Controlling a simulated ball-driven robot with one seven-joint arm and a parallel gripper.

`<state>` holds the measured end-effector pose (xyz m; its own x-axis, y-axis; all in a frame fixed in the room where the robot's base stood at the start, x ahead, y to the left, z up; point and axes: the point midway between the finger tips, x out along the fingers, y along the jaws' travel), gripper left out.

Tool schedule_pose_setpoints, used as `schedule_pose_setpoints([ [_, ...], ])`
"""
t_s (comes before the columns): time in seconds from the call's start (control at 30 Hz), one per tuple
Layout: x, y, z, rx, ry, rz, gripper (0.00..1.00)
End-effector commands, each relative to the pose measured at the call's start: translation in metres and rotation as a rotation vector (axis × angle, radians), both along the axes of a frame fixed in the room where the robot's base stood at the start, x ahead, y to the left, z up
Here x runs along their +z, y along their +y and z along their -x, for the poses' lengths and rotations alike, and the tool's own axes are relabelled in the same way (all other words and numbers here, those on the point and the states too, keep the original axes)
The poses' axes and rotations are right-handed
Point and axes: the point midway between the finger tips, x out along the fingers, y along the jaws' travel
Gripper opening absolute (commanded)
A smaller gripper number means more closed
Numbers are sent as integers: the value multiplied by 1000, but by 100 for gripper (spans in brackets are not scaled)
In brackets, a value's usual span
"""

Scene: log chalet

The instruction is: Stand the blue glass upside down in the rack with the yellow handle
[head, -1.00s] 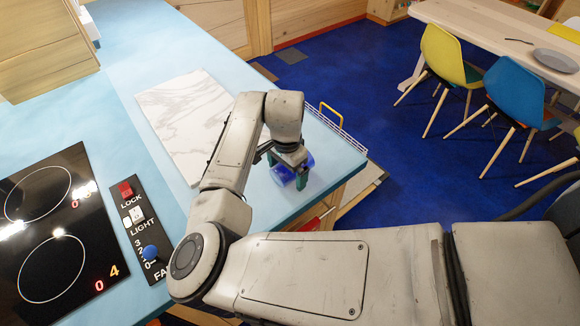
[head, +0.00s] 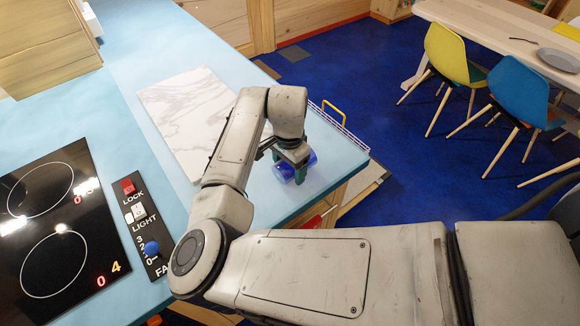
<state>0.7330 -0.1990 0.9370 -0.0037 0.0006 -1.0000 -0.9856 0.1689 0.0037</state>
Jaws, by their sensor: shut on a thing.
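The blue glass (head: 286,173) is see-through and lies on its side at the light blue counter's near right corner. My gripper (head: 297,170) points down over it, with its green fingers around it, and is shut on it. The fingers and wrist hide part of the glass. The rack (head: 346,133) is a low white wire frame at the counter's right edge. Its yellow handle (head: 333,110) stands up at the far end.
A white marble board (head: 184,115) lies on the counter (head: 135,75), left of my arm. A black hob (head: 52,225) and a control panel with a blue knob (head: 151,248) are at lower left. Blue floor lies beyond the counter's right edge, with chairs (head: 520,90) and a table.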

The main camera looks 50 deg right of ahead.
Motion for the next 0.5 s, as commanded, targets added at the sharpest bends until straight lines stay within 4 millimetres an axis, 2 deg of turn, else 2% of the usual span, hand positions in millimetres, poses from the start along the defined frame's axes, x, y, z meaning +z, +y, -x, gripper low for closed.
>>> schedule_pose_setpoints([
  [0.2,24,-1,-1,-1,-4,4,32],
  [0.5,89,-19,53,-8,-3,5,31],
])
